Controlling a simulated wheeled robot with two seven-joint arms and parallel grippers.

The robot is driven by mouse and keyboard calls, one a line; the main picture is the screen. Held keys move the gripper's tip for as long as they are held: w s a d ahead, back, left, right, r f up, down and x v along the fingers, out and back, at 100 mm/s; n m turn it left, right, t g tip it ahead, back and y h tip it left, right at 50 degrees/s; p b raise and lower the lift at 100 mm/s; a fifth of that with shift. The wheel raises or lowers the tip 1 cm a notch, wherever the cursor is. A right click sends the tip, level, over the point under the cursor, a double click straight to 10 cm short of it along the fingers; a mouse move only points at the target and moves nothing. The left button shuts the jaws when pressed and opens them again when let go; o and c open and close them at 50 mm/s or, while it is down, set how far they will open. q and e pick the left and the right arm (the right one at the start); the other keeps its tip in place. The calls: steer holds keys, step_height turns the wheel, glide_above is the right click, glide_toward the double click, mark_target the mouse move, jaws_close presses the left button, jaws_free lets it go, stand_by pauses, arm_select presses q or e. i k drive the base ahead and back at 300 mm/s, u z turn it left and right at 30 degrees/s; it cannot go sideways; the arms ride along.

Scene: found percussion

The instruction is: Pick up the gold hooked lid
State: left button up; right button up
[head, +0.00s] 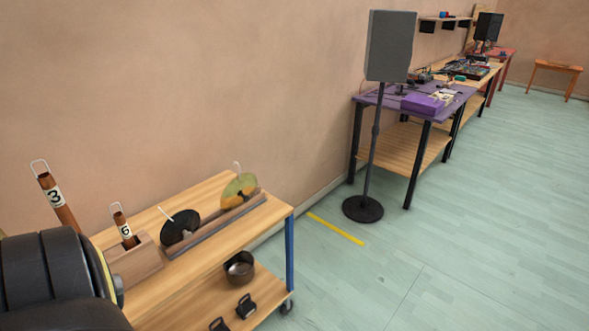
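The gold lid (239,187) stands on edge, slightly tilted, in a long slotted wooden rack (215,227) on top of a wooden cart. A pale hook (237,167) sticks up at its upper edge. A black lid (178,228) with a pale rod stands in the same rack, to the left and nearer. Neither of my grippers is in view. A dark, rounded part that appears to be my arm fills the lower left corner and hides part of the cart.
A dark pot (240,267) and black clamps (245,306) are on the lower shelf. A speaker stand (363,208) and purple table (388,99) are farther right. Floor right of the cart is clear.

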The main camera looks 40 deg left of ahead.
mark_target(239, 190)
steer(key=u, duration=0.3)
steer(key=i, duration=1.55)
steer(key=u, duration=1.7)
steer(key=i, duration=0.6)
steer(key=u, duration=0.55)
